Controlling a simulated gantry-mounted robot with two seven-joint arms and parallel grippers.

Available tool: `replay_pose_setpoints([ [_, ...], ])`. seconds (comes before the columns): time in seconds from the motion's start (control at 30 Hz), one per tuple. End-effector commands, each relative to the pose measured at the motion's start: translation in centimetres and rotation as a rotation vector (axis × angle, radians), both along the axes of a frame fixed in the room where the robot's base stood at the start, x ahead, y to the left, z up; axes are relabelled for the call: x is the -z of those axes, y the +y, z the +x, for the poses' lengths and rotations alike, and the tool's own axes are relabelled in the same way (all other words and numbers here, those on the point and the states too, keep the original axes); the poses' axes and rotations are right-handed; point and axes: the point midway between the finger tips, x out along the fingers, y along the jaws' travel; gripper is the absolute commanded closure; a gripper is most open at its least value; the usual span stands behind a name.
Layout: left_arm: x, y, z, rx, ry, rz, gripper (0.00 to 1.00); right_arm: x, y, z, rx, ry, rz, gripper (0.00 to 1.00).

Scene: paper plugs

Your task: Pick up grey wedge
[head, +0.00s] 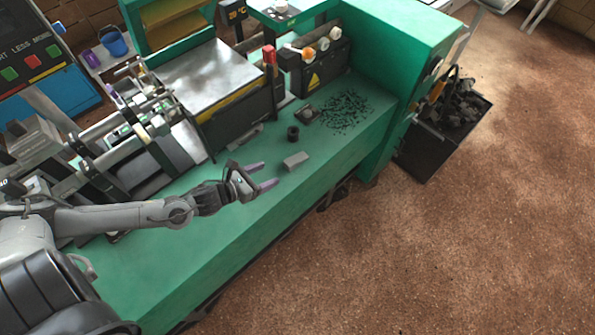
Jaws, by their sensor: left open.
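A small grey wedge (296,160) lies on the green bench top (225,231), near the middle of the view. My left gripper (266,175) reaches in from the left, just above the bench. Its two purple-tipped fingers are apart, with nothing between them. The fingertips point toward the wedge and end a little short of it, to its left. The wedge is fully visible. My right gripper is not in view.
A black ring-shaped part (293,133) stands just beyond the wedge. A pile of dark bits (346,111) lies farther back on the bench. A machine with a metal plate (203,75) borders the back. The bench's front edge is clear.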

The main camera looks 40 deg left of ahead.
Motion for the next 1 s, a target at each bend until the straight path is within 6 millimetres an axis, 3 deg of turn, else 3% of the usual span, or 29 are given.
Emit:
replay_pose_setpoints([
  [0.1, 1.0, 0.2, 0.5, 0.003, -0.007, 0.009, 0.33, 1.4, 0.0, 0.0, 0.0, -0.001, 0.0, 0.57],
  [0.5, 2.7, -0.6, 4.6, 0.0, -0.012, 0.006, 0.33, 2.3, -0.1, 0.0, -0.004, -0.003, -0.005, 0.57],
  [0.77, 3.2, -0.8, 5.7, 0.002, -0.008, 0.006, 0.33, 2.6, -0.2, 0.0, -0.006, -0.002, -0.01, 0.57],
  [1.0, 4.5, -0.6, 8.3, -0.001, -0.01, 0.005, 0.33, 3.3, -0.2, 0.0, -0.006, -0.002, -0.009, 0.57],
])
